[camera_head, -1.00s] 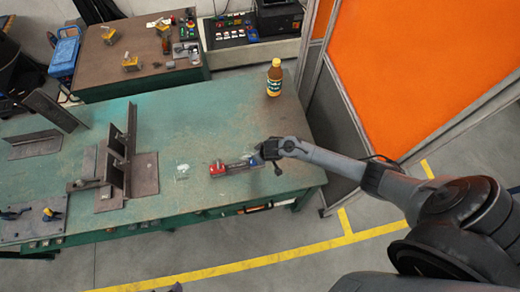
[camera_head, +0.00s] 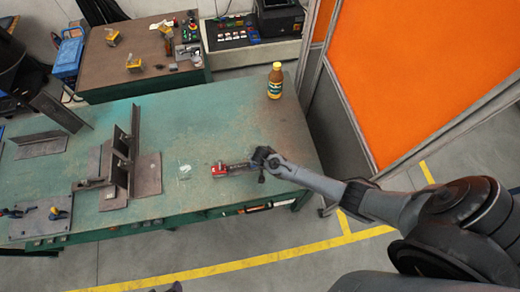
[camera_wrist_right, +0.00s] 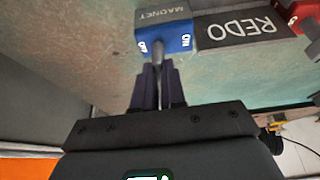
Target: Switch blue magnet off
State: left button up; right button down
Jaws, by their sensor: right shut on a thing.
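My right gripper (camera_wrist_right: 158,68) is shut on this lever. In the head view my right gripper (camera_head: 259,160) is at the right end of the bar (camera_head: 238,168), and the blue magnet is mostly hidden there.
A red magnet (camera_head: 219,170) is at the bar's other end. The green table (camera_head: 215,125) also holds a bottle (camera_head: 275,80) at the back right and steel angle pieces (camera_head: 122,160) on the left. An orange screen (camera_head: 430,70) stands right of the table.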

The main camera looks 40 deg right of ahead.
dwell(0.3)
jog(key=c, duration=1.2)
grip_release()
jog(key=shift+w, duration=0.15)
jog(key=shift+s+a+r, duration=0.1)
jog(key=shift+s+r, duration=0.1)
jog(key=shift+r, duration=0.25)
jog(key=v, duration=1)
jog(key=shift+p, duration=0.35)
jog(key=shift+s+f, duration=0.1)
